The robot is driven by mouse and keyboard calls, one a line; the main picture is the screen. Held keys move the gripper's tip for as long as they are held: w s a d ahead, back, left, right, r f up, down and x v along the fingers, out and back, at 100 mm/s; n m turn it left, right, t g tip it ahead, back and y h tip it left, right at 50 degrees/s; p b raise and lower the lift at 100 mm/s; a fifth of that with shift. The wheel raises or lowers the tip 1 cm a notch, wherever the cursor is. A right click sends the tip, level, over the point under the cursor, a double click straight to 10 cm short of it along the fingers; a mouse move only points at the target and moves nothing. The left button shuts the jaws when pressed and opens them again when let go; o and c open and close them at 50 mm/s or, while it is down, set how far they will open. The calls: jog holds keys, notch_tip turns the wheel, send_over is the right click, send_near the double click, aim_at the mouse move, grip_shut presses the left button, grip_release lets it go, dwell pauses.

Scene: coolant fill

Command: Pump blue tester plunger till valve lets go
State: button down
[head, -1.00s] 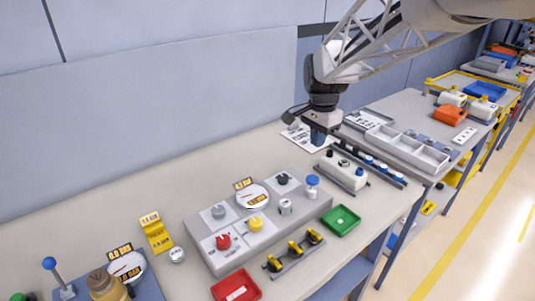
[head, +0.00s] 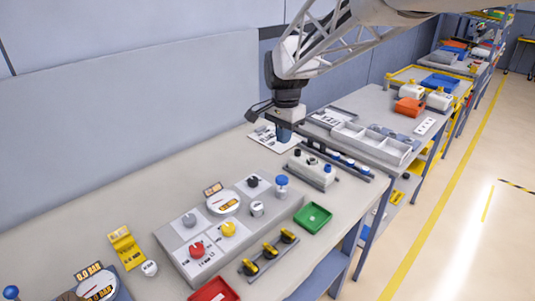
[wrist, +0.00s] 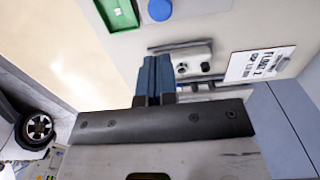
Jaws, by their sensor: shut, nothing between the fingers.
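A blue ball-topped handle (head: 11,292) is at the lower left edge of the head view, partly cut off. Beside it is a gauge (head: 98,288) reading 0.0 BAR on a blue base; a brown part there is mostly cut off. Another blue-topped knob (head: 282,181) stands on the grey panel; a blue round top shows in the wrist view (wrist: 160,9). I cannot tell from shape alone which blue part is the plunger. My gripper (head: 284,138) is shut and empty, pointing down over the back of the bench, far right of the ball-topped handle.
The grey panel (head: 185,262) carries red, yellow, grey and black knobs and a dial. A green tray (head: 314,217), a white block (head: 312,170) and a rack of yellow-black parts (head: 268,254) lie nearby. A yellow stand (head: 126,248) is left of the panel. The back-left bench is clear.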

aim_at(282, 179)
jog(key=shift+a+r, duration=0.1)
jog(key=shift+r, duration=0.6)
jog(key=shift+f, duration=0.15)
notch_tip(282, 179, down, 14)
jog(key=shift+r, duration=0.15)
dwell(0.6)
jog(key=shift+s+f, duration=0.1)
jog(key=shift+f, duration=1.4)
notch_tip(282, 179, up, 14)
jog(key=shift+r, duration=0.2)
